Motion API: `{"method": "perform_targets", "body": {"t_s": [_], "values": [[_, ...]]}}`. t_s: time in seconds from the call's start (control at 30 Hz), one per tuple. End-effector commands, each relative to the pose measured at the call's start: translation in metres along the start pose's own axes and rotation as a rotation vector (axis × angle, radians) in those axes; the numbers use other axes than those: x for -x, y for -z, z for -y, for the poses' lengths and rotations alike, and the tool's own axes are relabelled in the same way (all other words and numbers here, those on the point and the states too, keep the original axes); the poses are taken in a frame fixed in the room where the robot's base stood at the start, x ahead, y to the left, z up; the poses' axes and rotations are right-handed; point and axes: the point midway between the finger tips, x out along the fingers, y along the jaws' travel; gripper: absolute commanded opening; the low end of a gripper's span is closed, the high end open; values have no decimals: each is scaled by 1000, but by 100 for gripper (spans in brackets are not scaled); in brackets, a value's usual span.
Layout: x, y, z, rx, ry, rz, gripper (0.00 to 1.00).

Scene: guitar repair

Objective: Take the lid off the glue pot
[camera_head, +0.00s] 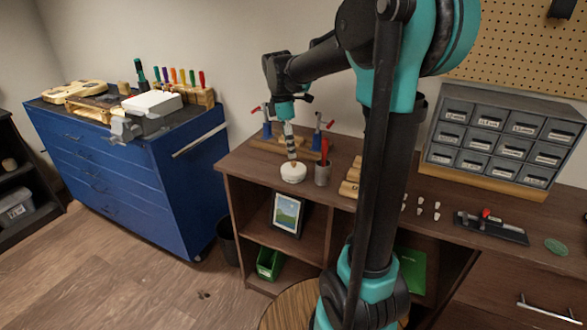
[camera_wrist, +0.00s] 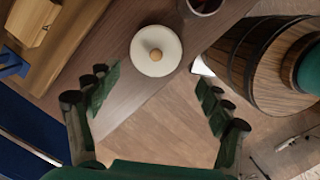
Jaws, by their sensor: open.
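The glue pot (camera_head: 293,173) is a squat, round white pot near the front edge of the brown workbench. In the wrist view its pale round lid (camera_wrist: 148,63) shows from above with a small wooden knob (camera_wrist: 156,54) in the middle. The lid is on the pot and hides the inside. My gripper (camera_head: 291,154) points down just above the pot in the head view. In the wrist view my gripper (camera_wrist: 153,84) has its fingers spread wide and nothing between them. The lid lies beyond the fingertips, toward the top of that picture.
A grey cup (camera_head: 322,174) with a red-handled tool stands close to the pot's right. Red and blue clamps (camera_head: 267,130) on a wooden piece stand behind it. A drawer cabinet (camera_head: 500,135) stands farther right. The bench's front edge is close to the pot.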

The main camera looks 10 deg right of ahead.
Motion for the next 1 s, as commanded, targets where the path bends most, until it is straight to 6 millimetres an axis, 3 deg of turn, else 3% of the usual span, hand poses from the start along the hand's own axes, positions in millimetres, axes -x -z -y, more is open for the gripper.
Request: {"method": "perform_targets", "body": {"t_s": [0.33, 0.63, 0.93, 1.0], "values": [[-28, -1, -3, -2, 0, 0, 80], [-66, -3, -8, -1, 0, 0, 80], [-70, -3, -8, -1, 0, 0, 80], [-70, -3, -8, -1, 0, 0, 71]]}}
